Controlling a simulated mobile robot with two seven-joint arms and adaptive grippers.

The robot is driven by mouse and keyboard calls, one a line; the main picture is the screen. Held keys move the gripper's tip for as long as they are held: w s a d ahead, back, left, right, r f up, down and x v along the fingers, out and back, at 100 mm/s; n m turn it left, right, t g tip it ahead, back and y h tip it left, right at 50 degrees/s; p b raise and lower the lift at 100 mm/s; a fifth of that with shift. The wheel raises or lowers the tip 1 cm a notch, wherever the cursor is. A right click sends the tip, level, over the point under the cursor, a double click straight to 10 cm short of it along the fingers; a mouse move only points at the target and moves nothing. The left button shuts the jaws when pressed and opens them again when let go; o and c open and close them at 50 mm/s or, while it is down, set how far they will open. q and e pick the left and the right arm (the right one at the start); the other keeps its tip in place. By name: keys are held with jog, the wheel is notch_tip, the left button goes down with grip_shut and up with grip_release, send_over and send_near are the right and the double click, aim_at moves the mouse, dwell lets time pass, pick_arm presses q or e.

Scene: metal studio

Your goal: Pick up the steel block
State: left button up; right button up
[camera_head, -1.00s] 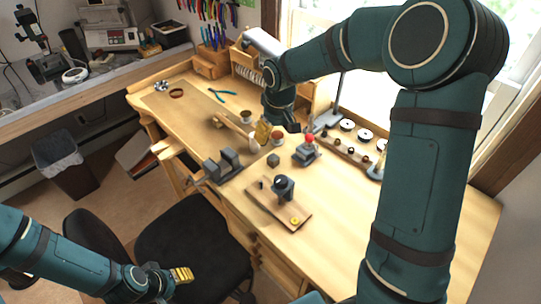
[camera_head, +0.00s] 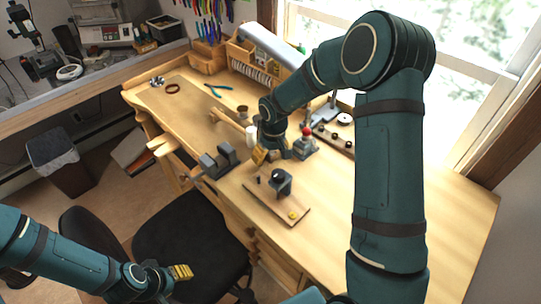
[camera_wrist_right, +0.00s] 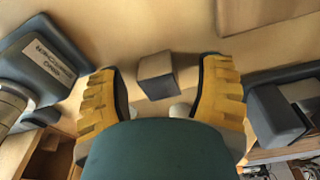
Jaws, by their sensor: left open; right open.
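The steel block, a small grey cube (camera_wrist_right: 156,76), lies on the wooden bench top in the right wrist view. My right gripper (camera_wrist_right: 158,68) is open, with a ridged yellow finger on each side of the cube. Gaps show between the cube and both fingers. In the head view my right gripper (camera_head: 263,155) is low over the bench, right of the grey vise (camera_head: 219,160), and I cannot make out the cube there. My left gripper (camera_head: 181,272) is open, near the black chair and away from the bench.
A wooden board (camera_head: 262,207) with a dark grey fixture (camera_head: 281,183) is in front of my right gripper. A red-topped tool (camera_head: 305,145) stands close on its right. In the wrist view, grey metal parts flank the fingers. The bench's right part is clear.

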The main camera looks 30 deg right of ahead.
grip_shut()
dwell(0.4)
